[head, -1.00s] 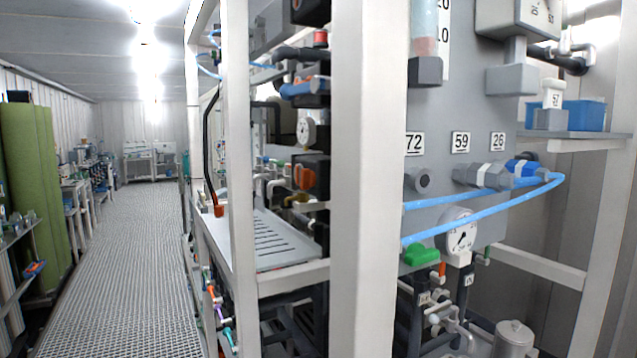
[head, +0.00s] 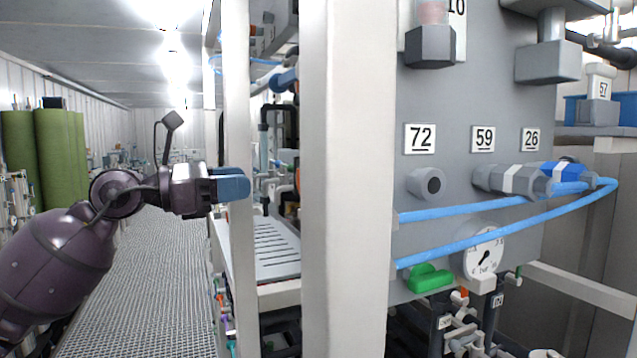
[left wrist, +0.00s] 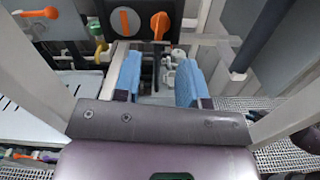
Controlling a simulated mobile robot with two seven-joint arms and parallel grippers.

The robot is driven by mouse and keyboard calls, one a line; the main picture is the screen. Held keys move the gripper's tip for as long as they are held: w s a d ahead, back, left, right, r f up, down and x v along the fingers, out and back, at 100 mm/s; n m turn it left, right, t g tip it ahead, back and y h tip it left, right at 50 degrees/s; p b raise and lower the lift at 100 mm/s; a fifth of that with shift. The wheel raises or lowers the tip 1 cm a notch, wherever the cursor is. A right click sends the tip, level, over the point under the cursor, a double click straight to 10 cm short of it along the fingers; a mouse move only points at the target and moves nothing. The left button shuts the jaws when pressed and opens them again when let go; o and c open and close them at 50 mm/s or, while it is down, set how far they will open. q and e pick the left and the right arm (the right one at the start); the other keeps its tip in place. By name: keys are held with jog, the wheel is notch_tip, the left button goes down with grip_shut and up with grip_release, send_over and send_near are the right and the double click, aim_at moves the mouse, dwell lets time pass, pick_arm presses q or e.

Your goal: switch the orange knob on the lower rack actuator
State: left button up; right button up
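In the left wrist view, an orange knob (left wrist: 124,21) sits on a round grey dial on a black actuator box. A second orange knob (left wrist: 160,25) is beside it to the right. I cannot tell which one belongs to the lower rack actuator. My left gripper (left wrist: 157,76) is open and empty, with its two blue fingers apart and both knobs beyond the fingertips. In the head view, my left gripper (head: 232,186) is level beside the rack's narrow white post; the actuators there are mostly hidden behind the posts. My right gripper is not in view.
White rack posts (head: 347,180) stand close in front. A grey panel (head: 470,90) with blue hoses and a gauge (head: 484,252) is on the right. In the left wrist view, an orange-handled valve (left wrist: 40,13) is at upper left. The grating aisle (head: 150,280) is free on the left.

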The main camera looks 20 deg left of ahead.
pick_arm(q)
jog(key=p+x, duration=0.3)
jog(key=x, duration=0.7)
jog(key=shift+d+f, duration=0.25)
jog(key=shift+f, duration=0.15)
jog(key=shift+w, duration=0.1)
jog(key=c, duration=0.5)
jog(key=shift+c, duration=0.9)
grip_shut()
